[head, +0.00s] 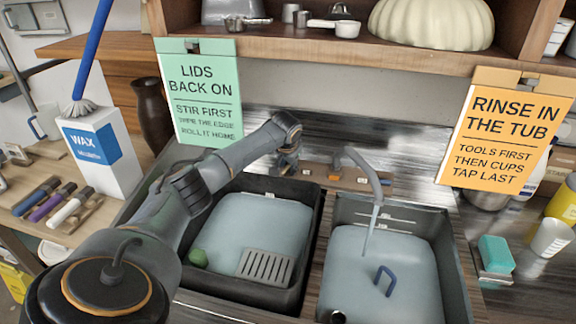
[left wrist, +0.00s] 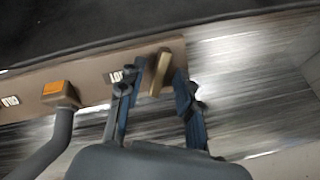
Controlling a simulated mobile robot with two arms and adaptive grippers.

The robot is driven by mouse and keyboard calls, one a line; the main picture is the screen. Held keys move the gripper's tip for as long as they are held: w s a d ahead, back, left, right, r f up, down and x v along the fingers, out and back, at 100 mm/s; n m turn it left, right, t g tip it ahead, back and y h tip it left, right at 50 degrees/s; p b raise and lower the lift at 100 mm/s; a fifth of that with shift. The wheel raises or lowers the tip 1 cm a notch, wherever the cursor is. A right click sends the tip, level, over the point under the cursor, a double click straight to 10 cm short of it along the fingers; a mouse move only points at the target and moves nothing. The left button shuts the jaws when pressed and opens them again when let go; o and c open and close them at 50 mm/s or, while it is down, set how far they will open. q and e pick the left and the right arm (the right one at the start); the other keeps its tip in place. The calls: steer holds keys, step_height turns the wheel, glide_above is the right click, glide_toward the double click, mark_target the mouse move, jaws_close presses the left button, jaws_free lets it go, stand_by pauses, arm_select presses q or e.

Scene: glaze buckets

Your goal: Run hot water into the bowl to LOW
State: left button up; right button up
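A grey tap spout (head: 365,168) reaches over the right basin (head: 445,265), and a thin stream of water (head: 371,230) falls into the pale water there. A blue handle (head: 384,281) stands out of this water; I cannot tell what it belongs to. No separate bowl is clearly recognisable. Behind the basins is a brown tap panel (head: 350,182) with small labels. In the left wrist view a brass lever (left wrist: 160,73) on the panel stands between the fingers of my left gripper (left wrist: 155,100). The fingers are apart, with gaps beside the lever. My right gripper is out of view.
An orange sign (head: 505,130) and green sign (head: 200,90) hang from the shelf (head: 290,50). A teal sponge (head: 495,253) lies right.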

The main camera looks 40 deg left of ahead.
arm_select(q)
steer(key=shift+w+a+f, duration=0.1)
steer(key=shift+w+f, duration=0.05)
steer(key=shift+f, duration=0.35)
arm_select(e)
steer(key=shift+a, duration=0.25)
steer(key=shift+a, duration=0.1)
arm_select(q)
jaws_close()
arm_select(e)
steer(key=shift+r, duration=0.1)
